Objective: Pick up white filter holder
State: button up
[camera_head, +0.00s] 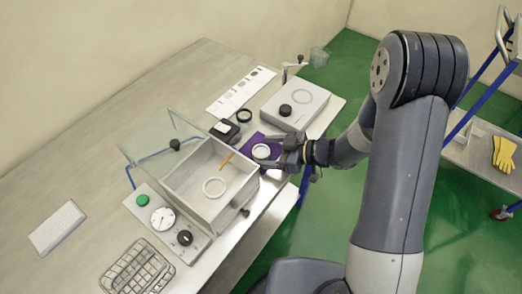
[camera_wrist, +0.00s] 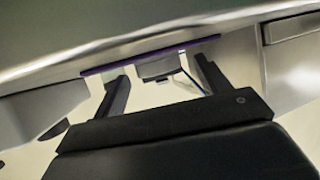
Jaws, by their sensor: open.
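A white ring-shaped piece, apparently the white filter holder (camera_head: 262,151), lies on a purple mat (camera_head: 245,149) near the table's front edge. My gripper (camera_head: 266,153) is open, with its fingers low at this piece, one towards each side of it. I cannot tell whether they touch it. In the wrist view my gripper (camera_wrist: 160,80) has its two dark fingers apart, and the mat (camera_wrist: 150,55) shows edge-on as a purple strip beyond them. The holder is not clear in that view. A second white ring (camera_head: 214,187) lies inside an open grey box.
The open grey box (camera_head: 182,187) with a raised clear lid (camera_head: 150,139) stands left of my gripper. A grey device (camera_head: 310,113) with a black knob stands behind it. A small black-and-white box (camera_head: 225,130) is close to the mat.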

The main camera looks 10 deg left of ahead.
jog(key=shift+a+f, duration=0.25)
jog(key=shift+a, duration=0.2)
jog(key=shift+c, duration=0.4)
jog(key=c, duration=1)
